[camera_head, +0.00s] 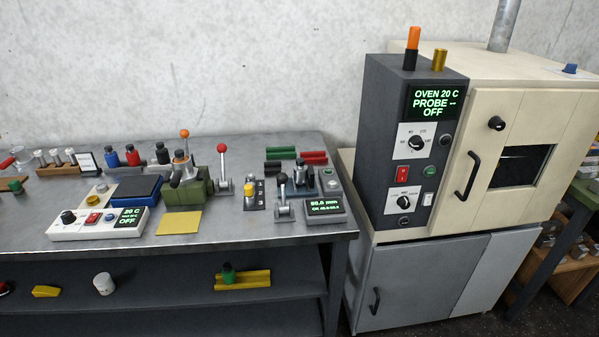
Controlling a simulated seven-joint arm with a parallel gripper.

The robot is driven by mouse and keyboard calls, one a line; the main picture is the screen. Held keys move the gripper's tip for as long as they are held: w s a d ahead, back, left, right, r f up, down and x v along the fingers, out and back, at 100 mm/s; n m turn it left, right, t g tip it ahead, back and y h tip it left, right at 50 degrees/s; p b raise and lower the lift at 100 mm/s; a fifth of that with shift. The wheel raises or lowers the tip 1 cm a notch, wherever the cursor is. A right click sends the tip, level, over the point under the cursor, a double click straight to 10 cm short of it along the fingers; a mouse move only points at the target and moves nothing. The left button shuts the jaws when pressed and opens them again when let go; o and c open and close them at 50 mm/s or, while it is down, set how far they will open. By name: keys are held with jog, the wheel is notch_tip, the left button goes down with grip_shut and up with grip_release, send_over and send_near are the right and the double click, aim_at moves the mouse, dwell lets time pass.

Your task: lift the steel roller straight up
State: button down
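I cannot pick out the steel roller with certainty; the metal parts on the bench are small in this view. A grey metal device with a black-knobbed lever (300,178) stands at the bench's right end, behind a readout box (325,208) with a green display. A second black-knobbed lever (283,202) stands in front of it. To the left is a green machine (188,188) with an orange-knobbed lever, and a red-knobbed lever (222,160) stands beside it. My gripper is not in view.
The steel workbench (250,240) has a bare front strip. A control box (98,222), blue-topped block (136,189) and yellow plate (179,222) lie on its left part. A cream oven (480,120) with a dark control panel stands to the right. The lower shelf (160,290) holds small items.

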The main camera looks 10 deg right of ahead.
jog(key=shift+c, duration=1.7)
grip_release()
